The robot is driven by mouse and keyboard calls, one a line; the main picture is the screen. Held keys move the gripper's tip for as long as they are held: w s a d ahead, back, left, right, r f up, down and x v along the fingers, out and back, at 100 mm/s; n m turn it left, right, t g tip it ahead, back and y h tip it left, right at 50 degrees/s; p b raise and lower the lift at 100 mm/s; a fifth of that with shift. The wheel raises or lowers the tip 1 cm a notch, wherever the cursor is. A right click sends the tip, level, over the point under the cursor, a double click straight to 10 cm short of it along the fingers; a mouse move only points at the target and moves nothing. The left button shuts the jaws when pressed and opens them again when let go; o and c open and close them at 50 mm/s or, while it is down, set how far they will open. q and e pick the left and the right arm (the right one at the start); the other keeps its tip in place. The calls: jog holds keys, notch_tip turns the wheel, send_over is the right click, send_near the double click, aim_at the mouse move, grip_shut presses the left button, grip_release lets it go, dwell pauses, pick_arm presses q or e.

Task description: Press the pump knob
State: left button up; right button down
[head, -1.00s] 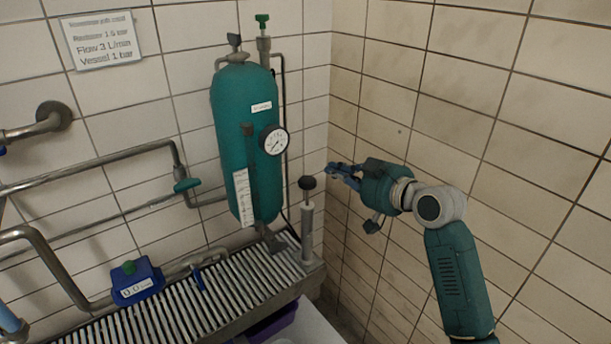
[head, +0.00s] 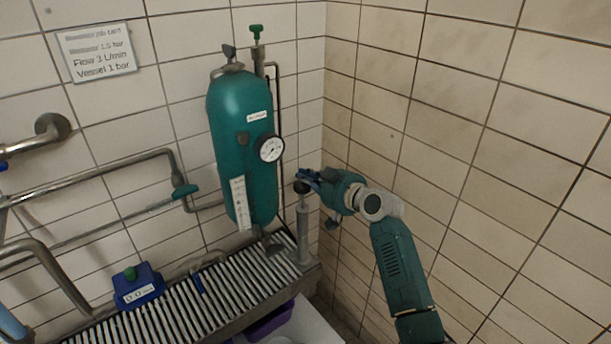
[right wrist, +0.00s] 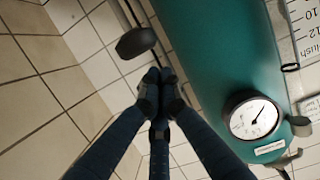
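The black pump knob (head: 301,187) sits on top of an upright grey pump cylinder (head: 304,232) at the right end of the slatted bench. It also shows in the right wrist view as a dark disc (right wrist: 136,42), just beyond my fingertips. My right gripper (head: 306,175) is at the knob's level or slightly above, partly overlapping it in the head view. Its fingers (right wrist: 157,82) are drawn together with nothing between them. I cannot tell whether they touch the knob. My left gripper is not in view.
A green pressure vessel (head: 238,150) with a round gauge (head: 271,148) stands left of the pump. A blue box with a green button (head: 137,284) rests on the slatted bench (head: 235,290). Pipes run along the left wall. A tiled wall is close on the right.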

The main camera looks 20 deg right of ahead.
jog(key=shift+s+f, duration=0.1)
jog(key=shift+f, duration=0.6)
